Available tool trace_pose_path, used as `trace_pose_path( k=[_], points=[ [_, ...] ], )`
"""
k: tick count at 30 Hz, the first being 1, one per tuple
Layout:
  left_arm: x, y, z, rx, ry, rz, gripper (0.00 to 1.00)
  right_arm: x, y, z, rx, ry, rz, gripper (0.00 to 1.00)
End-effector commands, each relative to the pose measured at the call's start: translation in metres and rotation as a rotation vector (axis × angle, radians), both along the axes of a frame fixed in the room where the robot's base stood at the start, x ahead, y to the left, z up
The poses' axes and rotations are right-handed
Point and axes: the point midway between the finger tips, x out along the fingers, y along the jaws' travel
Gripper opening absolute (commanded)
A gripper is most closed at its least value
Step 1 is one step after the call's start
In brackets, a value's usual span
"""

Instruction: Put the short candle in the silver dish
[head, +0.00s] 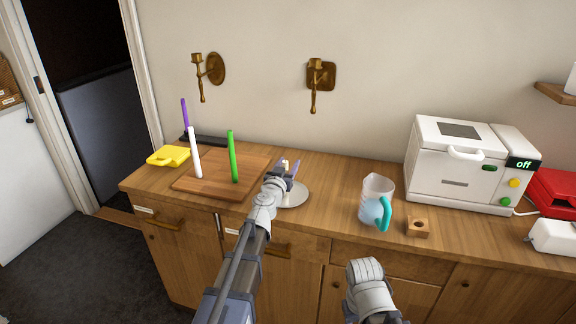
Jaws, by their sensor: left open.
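The silver dish (294,198) is a round, shiny plate on the wooden counter, partly hidden by my left arm. My left gripper (289,169) is over the dish and is open. A small cream upright piece (285,163) shows at its fingers. It looks like the short candle, but the gripper hides its lower part, so I cannot tell whether it touches the dish. Three long candles, white (195,155), green (233,158) and purple (184,113), stand upright at the left. My right gripper is not in view; only a link of that arm shows.
A wooden board (215,184) and a yellow object (168,156) are at the left. A jug with a teal handle (373,200), a small wooden block (418,228) and a white oven (460,180) are to the right. Two brass sconces (210,70) (320,76) hang on the wall.

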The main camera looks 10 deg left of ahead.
Motion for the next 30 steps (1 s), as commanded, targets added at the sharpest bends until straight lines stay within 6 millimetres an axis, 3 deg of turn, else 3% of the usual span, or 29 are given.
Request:
trace_pose_path(
  k=[5,18,22,30],
  points=[
    [-0.024,0.001,0.0,0.0,0.0,0.0,0.53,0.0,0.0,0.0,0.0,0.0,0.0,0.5],
    [-0.11,0.004,0.0,0.0,0.0,0.001,0.53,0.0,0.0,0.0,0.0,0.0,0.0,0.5],
    [-0.12,0.004,0.0,0.0,0.0,0.001,0.53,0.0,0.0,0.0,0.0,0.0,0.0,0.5],
    [-0.12,0.004,0.0,0.0,0.0,0.0,0.53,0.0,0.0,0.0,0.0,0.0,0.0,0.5]
  ],
)
